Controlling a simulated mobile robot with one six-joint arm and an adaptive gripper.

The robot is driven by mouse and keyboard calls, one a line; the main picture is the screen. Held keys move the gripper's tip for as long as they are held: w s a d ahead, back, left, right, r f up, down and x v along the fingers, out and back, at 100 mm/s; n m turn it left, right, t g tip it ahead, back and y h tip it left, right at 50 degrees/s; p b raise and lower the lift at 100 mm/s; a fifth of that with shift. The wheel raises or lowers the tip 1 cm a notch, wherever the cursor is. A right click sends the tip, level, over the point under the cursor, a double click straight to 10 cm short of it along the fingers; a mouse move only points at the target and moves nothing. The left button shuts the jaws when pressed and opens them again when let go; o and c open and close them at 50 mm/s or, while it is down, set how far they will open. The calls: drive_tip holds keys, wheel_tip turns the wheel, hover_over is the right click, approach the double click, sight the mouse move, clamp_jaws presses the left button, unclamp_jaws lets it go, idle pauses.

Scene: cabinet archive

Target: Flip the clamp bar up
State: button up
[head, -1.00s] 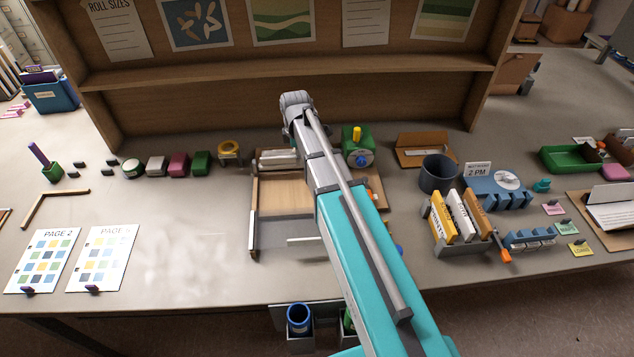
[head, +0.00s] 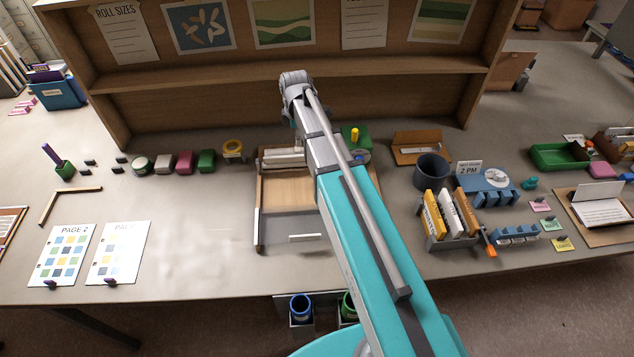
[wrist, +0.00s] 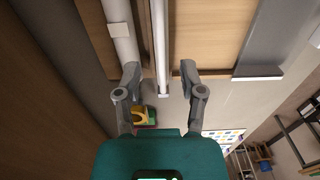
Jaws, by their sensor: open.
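The wooden board (head: 290,191) of the clamp fixture lies flat on the table, partly hidden by my arm in the head view. A slim pale bar, apparently the clamp bar (wrist: 160,45), runs along the board's edge beside a white roll (wrist: 121,38). The pale roll and bar also show at the back of the board in the head view (head: 281,157). My gripper (wrist: 160,72) is open, with one finger on each side of the bar's near end. I cannot tell whether a finger touches the bar. In the head view the fingers are hidden.
A wooden shelf unit (head: 290,100) stands close behind the board. A green device (head: 359,133) with a yellow knob is right of my arm.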

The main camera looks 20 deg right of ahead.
drive_tip(key=s+f+m+b, duration=0.2)
drive_tip(key=s+m+b, duration=0.1)
drive_tip(key=s+m, duration=1.2)
drive_tip(key=shift+s+d+f+m, duration=0.2)
drive_tip(key=shift+s+f+m, duration=0.2)
drive_tip(key=shift+s, duration=1.6)
